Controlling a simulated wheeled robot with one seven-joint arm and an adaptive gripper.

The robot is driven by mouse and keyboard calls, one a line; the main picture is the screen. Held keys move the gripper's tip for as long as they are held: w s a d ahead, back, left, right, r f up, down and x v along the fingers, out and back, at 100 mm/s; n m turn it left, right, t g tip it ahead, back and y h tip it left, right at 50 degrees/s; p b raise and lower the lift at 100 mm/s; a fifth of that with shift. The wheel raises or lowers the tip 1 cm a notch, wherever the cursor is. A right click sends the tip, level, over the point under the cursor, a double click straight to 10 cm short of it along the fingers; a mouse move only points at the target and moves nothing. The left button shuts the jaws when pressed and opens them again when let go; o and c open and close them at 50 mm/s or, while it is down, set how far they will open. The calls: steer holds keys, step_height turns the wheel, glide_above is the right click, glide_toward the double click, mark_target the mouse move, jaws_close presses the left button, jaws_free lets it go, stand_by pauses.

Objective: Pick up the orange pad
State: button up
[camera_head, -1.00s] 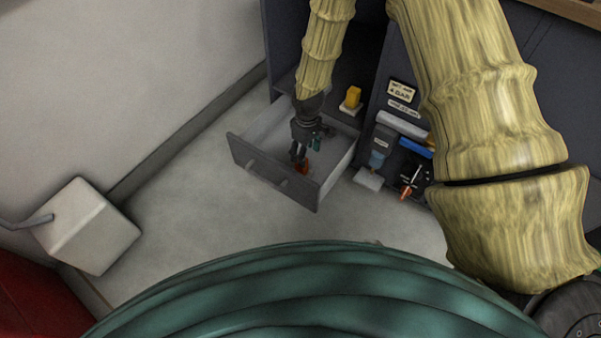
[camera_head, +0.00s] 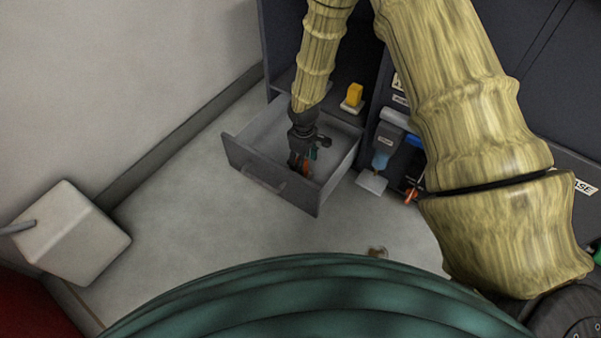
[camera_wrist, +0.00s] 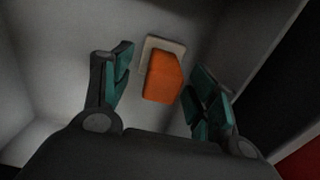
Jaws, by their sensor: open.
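The orange pad (camera_wrist: 163,78) lies in the open drawer, with a pale base plate (camera_wrist: 165,43) showing at its far edge in the wrist view. My gripper (camera_wrist: 160,88) is open, with a teal-padded finger on each side of the pad and a gap between pad and fingers. In the head view my gripper (camera_head: 300,167) points down into the drawer (camera_head: 266,188), and only a small orange part (camera_head: 306,167) of the pad shows beside the fingers. I cannot tell the exact height of the fingertips over the drawer floor.
A yellow block (camera_head: 354,95) on a pale base sits on the cabinet shelf behind the drawer. A white box (camera_head: 72,235) stands at the left.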

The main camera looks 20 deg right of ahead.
steer(key=shift+w+a+f+b, duration=0.1)
steer(key=shift+a+f+b, duration=0.1)
steer(key=shift+f+b, duration=0.95)
steer(key=shift+a+f+b, duration=0.2)
steer(key=shift+f+b, duration=0.5)
steer(key=shift+f, duration=0.7)
steer(key=c, duration=1.1)
